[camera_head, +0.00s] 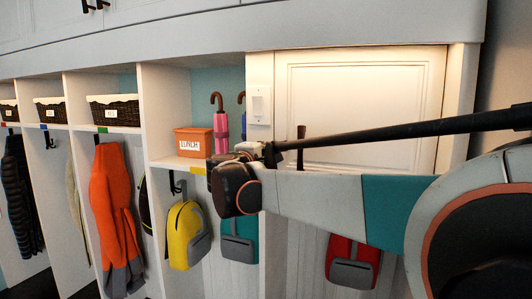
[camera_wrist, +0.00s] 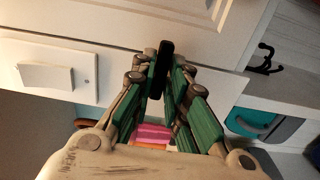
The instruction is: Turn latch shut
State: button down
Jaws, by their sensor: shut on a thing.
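The latch is a dark bar (camera_wrist: 166,50) at the edge of a pale panelled cabinet door. In the wrist view it lies between my gripper's fingertips (camera_wrist: 164,72), which are closed in on it. The green-padded fingers touch it from both sides, and part of it is hidden between them. In the head view my gripper (camera_head: 251,150) is at the post left of the door (camera_head: 360,90). A dark upright piece (camera_head: 300,133) shows in front of the door there.
A white switch plate (camera_head: 259,105) is on the post above my gripper. Yellow (camera_head: 188,235), teal (camera_head: 239,240) and red backpacks (camera_head: 353,262) are below. A hook (camera_wrist: 264,58) shows in the wrist view.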

jog(key=c, duration=1.6)
grip_release()
jog(key=shift+c, duration=0.2)
